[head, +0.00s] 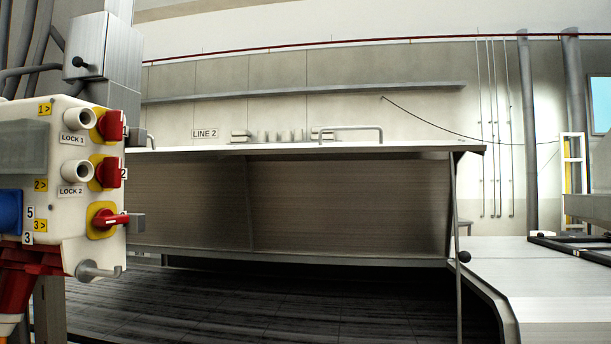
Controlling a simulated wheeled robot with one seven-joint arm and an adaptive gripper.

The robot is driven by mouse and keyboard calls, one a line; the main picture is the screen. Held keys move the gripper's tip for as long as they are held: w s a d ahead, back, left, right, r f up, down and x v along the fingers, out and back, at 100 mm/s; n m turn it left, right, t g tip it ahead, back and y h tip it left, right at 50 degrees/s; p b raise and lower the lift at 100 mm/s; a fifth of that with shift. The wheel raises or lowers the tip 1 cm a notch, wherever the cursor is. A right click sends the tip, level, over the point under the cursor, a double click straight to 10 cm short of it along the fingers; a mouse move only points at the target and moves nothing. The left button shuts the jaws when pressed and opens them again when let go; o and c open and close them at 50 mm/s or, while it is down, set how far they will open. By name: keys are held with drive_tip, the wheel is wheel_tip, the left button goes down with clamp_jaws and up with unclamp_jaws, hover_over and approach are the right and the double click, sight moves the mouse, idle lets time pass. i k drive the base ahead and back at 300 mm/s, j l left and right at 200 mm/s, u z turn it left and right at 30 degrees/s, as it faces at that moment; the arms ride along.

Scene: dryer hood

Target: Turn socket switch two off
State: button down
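A cream socket box (88,240) stands at the left edge of the head view. Its side carries three red rotary switches on yellow plates, one above another. Switch two (108,172) is the middle one, level with the yellow "2>" label (40,185) and right of the "LOCK 2" cylinder (76,171). Its red handle looks upright, seen at a slant. Switch one (110,125) is above it with a similar handle pose. Switch three (104,219) is below, its red handle lying sideways. My gripper is not in view.
A grey box (103,45) is above. A long hood (300,205) with a "LINE 2" sign (204,134) fills the middle. Dark floor (250,305) lies below it. A light platform (550,285) is at right.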

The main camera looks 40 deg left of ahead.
sight(108, 171)
drive_tip(key=u, duration=1.85)
